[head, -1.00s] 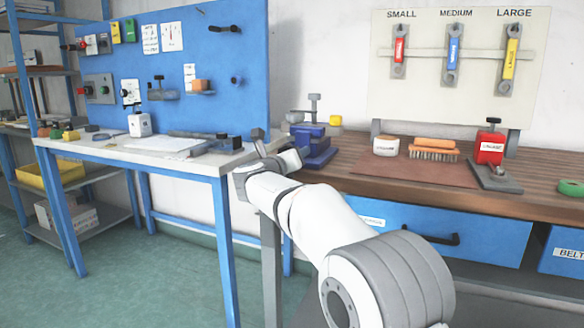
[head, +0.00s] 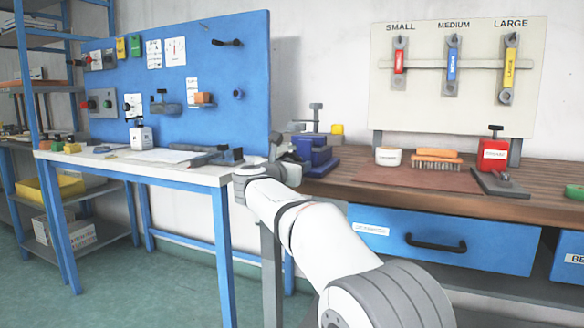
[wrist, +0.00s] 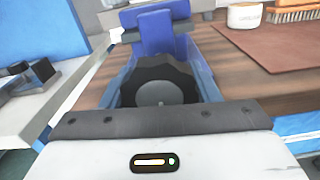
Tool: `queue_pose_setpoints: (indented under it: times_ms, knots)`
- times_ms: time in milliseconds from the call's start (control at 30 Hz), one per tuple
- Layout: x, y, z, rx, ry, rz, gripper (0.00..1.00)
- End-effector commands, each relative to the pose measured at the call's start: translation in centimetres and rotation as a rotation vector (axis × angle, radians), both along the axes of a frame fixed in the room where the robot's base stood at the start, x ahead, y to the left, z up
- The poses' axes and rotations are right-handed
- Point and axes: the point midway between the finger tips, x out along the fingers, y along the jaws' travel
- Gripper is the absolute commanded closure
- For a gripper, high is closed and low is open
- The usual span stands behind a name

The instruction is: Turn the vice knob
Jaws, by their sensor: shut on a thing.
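The blue vice (head: 318,152) stands at the left end of the wooden bench, and its blue body also shows in the wrist view (wrist: 165,32). The vice knob (wrist: 158,82) is a dark, ridged round piece with a grey centre, directly in front of my gripper. My gripper (head: 284,153) is at the near left side of the vice, shut on the knob. In the head view my gripper and wrist hide the knob.
A white table (head: 190,172) with tools stands close on the left. On the wooden bench (head: 345,190), a brown mat (head: 418,178), a white tub (head: 388,157), an orange brush (head: 436,157) and a red container (head: 493,155) lie to the right of the vice.

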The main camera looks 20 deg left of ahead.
Motion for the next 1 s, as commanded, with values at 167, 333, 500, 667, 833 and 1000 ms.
queue_pose_setpoints:
  times_ms: [167, 333, 500, 667, 833, 1000]
  knots:
    - [0.0, 0.0, -0.4, 0.0, 0.005, -0.001, 0.67]
    - [0.0, 0.0, -0.4, -0.001, 0.005, -0.002, 0.67]
    - [0.0, 0.0, -0.3, -0.001, 0.004, -0.001, 0.31]
    - [0.0, 0.0, -0.2, 0.0, 0.002, -0.001, 0.22]
    - [0.0, 0.0, -0.1, 0.0, 0.001, -0.001, 0.22]
    - [-1.3, 0.2, 0.0, -0.001, 0.003, 0.002, 0.22]
